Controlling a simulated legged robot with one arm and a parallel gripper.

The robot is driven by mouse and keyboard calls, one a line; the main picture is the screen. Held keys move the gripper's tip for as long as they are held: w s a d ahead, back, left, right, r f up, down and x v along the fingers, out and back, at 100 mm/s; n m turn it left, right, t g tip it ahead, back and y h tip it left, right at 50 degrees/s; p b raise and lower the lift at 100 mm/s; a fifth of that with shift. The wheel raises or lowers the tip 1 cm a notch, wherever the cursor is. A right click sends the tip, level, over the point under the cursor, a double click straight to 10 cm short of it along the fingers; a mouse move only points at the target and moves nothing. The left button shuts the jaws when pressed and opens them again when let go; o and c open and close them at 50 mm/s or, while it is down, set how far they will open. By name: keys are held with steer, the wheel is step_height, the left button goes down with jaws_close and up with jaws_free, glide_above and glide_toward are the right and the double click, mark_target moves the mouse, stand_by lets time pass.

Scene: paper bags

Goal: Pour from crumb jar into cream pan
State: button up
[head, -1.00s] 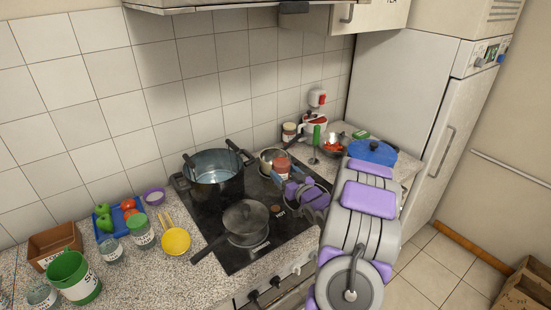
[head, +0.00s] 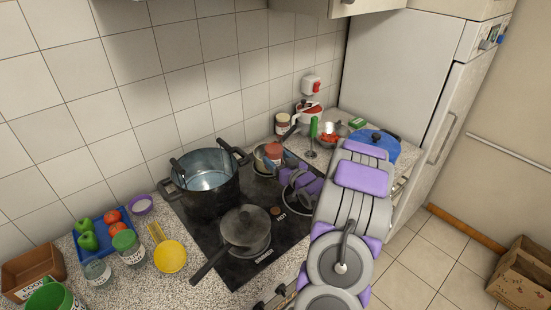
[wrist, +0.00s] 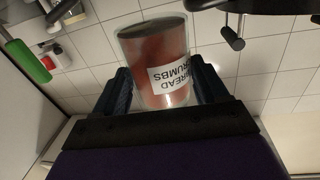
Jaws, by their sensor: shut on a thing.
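My gripper (head: 287,172) is shut on the crumb jar (head: 273,153), a clear jar with reddish-brown contents. In the wrist view the jar (wrist: 158,65) sits between both fingers, its "BREAD CRUMBS" label upside down in that picture. In the head view the jar looks roughly upright, above the back right of the hob. A small pan (head: 261,162) with a pale inside, perhaps the cream pan, stands just behind and left of the jar, partly hidden by it. Its label and contents cannot be made out.
A large dark pot (head: 205,190) stands left of the jar. A lidded pan (head: 246,232) is at the hob's front. Jars and a blue tray (head: 104,238) fill the left counter.

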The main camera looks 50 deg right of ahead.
steer(key=shift+d+r, duration=0.1)
steer(key=w+d+f+n, duration=0.1)
steer(key=w+d+n, duration=0.3)
steer(key=d, duration=0.5)
steer(key=w+d+f+n, duration=0.2)
steer(key=w+d+n, duration=0.3)
steer(key=d, duration=0.4)
steer(key=shift+w+d+n+p, duration=0.3)
steer(key=shift+w+d+p, duration=0.1)
steer(key=shift+w, duration=0.2)
stand_by(0.3)
steer(key=shift+n+b, duration=0.6)
steer(key=shift+b, duration=0.1)
stand_by(1.4)
steer(key=shift+d+n+b, duration=0.1)
steer(key=shift+n+b, duration=0.6)
steer(key=shift+b, duration=0.15)
stand_by(0.8)
steer(key=shift+r+n+b, duration=0.15)
steer(key=shift+n+b, duration=0.85)
steer(key=shift+b, duration=0.3)
